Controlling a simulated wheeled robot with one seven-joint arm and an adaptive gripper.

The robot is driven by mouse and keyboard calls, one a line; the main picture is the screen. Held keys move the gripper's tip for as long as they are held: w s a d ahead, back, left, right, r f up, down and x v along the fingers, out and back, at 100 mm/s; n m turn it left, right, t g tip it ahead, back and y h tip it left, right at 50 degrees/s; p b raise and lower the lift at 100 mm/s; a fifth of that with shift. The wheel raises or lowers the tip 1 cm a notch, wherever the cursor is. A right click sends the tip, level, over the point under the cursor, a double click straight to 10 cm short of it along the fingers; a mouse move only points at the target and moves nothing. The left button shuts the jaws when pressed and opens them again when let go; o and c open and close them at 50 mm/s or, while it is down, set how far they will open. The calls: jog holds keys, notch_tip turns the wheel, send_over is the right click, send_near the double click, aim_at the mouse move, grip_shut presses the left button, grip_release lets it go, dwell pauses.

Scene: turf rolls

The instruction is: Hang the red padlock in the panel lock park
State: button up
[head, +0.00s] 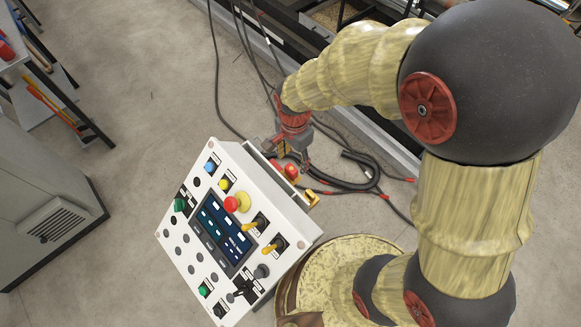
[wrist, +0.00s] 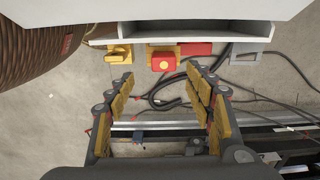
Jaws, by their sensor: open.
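A white control panel (head: 235,235) stands tilted at the centre of the head view. A small red block (head: 291,170), which looks like the red padlock, is at the panel's far edge. In the wrist view the red block (wrist: 162,62) shows with yellow around it, just beyond the gap between my fingertips. A yellow bracket (wrist: 118,55) is to its left, a flat red piece (wrist: 195,48) and a grey bracket (wrist: 247,53) to its right. I cannot tell which is the lock park. My gripper (wrist: 160,82) is open and empty; it also shows in the head view (head: 293,153).
A shallow open tray (wrist: 210,30) runs along the panel edge above the brackets. Black cables (head: 350,175) lie on the concrete floor beyond the panel. A grey cabinet (head: 40,205) stands at the left. A round pale drum top (head: 335,255) is close to the panel's right.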

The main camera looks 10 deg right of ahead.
aim_at(290, 171)
jog(key=shift+s+a+f+b, duration=0.15)
jog(key=shift+f, duration=0.45)
jog(key=shift+s+a+f+b, duration=0.1)
jog(key=shift+f+b, duration=0.05)
jog(key=shift+f, duration=0.5)
jog(key=shift+s+a+f+b, duration=0.15)
jog(key=shift+f, duration=0.45)
jog(key=f, duration=0.2)
jog(key=f+b, duration=0.1)
jog(key=f, duration=0.1)
jog(key=shift+w+a, duration=0.2)
jog(key=shift+c, duration=0.9)
jog(key=c, duration=1.1)
